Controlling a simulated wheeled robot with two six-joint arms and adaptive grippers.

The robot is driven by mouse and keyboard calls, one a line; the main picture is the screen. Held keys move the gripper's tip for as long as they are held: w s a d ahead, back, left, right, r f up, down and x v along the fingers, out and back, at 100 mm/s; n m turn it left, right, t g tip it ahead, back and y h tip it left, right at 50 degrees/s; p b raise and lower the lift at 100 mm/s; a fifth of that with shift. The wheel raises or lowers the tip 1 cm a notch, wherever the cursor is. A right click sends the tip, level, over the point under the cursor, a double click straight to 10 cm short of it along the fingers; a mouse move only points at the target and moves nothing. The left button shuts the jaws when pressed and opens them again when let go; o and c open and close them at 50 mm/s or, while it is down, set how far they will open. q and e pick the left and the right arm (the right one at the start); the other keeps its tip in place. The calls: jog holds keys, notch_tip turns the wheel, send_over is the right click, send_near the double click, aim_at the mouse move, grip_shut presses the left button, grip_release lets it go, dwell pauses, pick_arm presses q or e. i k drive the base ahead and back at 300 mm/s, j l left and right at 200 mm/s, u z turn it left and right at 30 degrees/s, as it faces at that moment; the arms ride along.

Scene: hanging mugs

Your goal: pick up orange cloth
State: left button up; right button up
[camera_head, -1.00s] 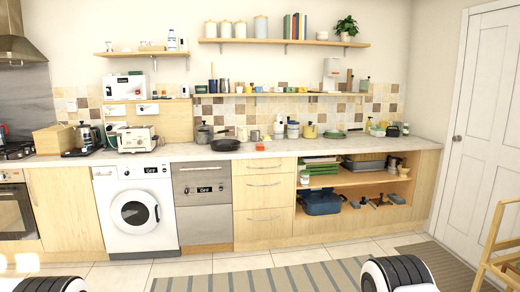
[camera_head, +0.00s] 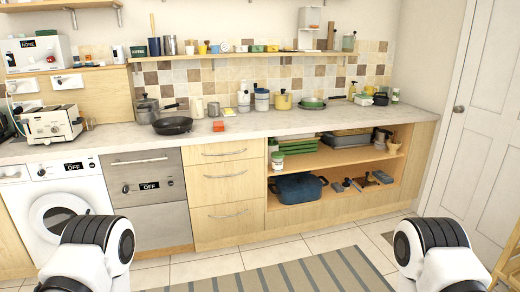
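White and black parts of my two arms show at the bottom left and bottom right. Neither gripper is in view, and both visible arm parts are well apart from the counter.
A pot (camera_head: 146,109), a white toaster (camera_head: 51,124), canisters and a yellow pot (camera_head: 282,101) stand along the counter. Below are a washing machine (camera_head: 59,200), drawers (camera_head: 227,188) and an open shelf holding a blue pot (camera_head: 298,188). A striped rug (camera_head: 310,278) lies in front.

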aim_at(219, 126)
jog(key=i+u, duration=0.15)
jog(key=i, duration=0.4)
jog(key=i+l+u, duration=0.1)
jog(key=i, duration=0.45)
jog(key=i+l+u, duration=0.15)
jog(key=i, duration=0.4)
jog(key=i+l+u, duration=0.15)
jog(key=i+l, duration=0.15)
jog(key=i, duration=0.25)
